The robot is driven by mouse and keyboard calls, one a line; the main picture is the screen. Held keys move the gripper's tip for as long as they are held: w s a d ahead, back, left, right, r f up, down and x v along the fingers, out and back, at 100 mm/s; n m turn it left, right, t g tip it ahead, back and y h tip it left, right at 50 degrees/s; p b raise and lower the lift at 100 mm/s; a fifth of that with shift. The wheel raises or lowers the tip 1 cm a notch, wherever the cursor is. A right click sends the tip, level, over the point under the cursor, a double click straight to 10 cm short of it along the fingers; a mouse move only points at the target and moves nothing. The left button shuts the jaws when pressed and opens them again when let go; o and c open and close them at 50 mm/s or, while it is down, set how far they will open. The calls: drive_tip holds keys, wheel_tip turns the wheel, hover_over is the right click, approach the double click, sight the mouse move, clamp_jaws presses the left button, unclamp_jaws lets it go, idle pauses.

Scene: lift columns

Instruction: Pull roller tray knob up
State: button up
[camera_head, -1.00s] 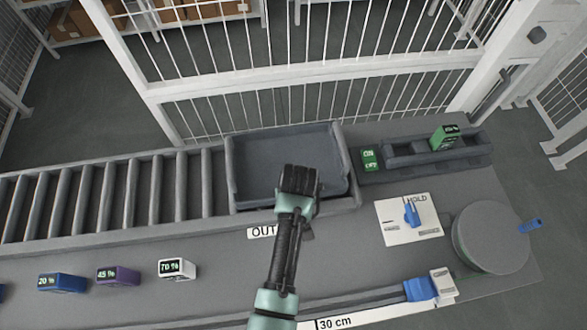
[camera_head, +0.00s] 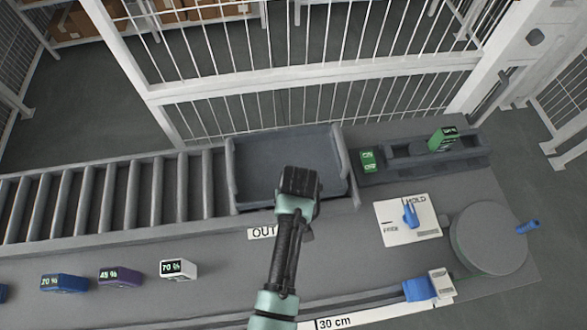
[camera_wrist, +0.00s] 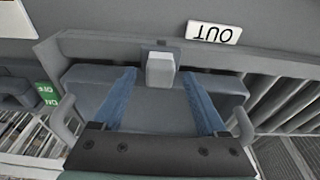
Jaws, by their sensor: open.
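The grey roller tray (camera_head: 290,150) sits at the right end of the roller track, and it also shows in the wrist view (camera_wrist: 85,82). The pale grey block-shaped knob (camera_wrist: 160,70) is at the tray's front edge, next to the "OUT" label (camera_wrist: 213,32). My gripper (camera_wrist: 159,79) is open, with one blue finger on each side of the knob in the picture. I cannot tell whether the fingers are level with it or still above it. In the head view my gripper (camera_head: 298,185) is over the tray's front and hides the knob and the fingertips.
Rollers (camera_head: 110,195) run left of the tray. A blue lever on a HOLD/FREE plate (camera_head: 393,233), a round disc (camera_head: 488,240) and a dark rack (camera_head: 405,165) with green blocks are to the right. Marked blocks (camera_head: 178,268) stand front left. A white fence is behind.

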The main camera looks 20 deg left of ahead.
wheel_tip(320, 180, up, 8)
drive_tip(key=s+p, duration=0.1)
drive_tip(key=p, duration=0.7)
drive_tip(key=shift+s+d, duration=0.15)
drive_tip(key=shift+d, duration=0.3)
